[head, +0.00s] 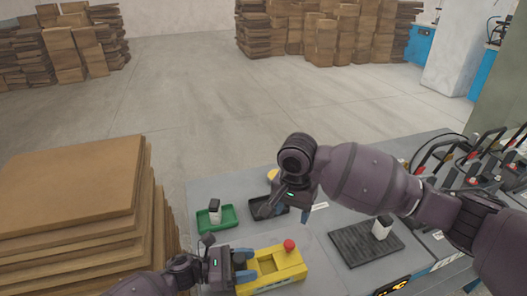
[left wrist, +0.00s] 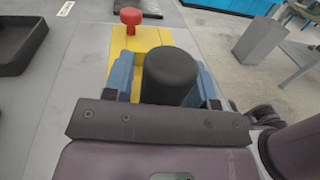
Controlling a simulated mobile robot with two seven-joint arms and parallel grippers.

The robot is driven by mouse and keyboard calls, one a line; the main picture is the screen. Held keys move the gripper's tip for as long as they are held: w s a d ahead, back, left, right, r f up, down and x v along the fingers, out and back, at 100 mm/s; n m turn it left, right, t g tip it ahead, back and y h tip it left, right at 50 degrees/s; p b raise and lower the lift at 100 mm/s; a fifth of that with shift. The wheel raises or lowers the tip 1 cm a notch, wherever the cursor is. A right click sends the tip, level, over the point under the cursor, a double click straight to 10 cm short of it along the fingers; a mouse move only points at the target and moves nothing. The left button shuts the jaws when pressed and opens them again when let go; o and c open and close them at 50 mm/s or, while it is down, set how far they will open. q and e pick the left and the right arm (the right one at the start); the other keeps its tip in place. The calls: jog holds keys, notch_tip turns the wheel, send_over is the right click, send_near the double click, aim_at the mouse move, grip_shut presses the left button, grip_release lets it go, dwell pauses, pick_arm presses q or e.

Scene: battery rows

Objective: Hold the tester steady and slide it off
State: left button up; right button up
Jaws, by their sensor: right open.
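The yellow tester (head: 272,266), with a red button (head: 289,244) and a recess in its top, sits on the grey table. It also shows in the left wrist view (left wrist: 145,38). A black cylinder (left wrist: 170,75) between the fingers partly hides the grip in the left wrist view. My right gripper (head: 285,208) is open over a small black tray (head: 283,203), behind the tester, which it partly hides. I see nothing held in it.
A green tray (head: 216,219) holds a battery (head: 214,206). Another battery (head: 381,228) stands on a dark ribbed mat (head: 362,246) at right. Stacked brown boards (head: 75,190) rise at left. Devices with cables (head: 480,160) crowd the right edge.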

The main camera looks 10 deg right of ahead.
pick_arm(q)
jog(key=shift+o, duration=0.9)
jog(key=a, duration=1.2)
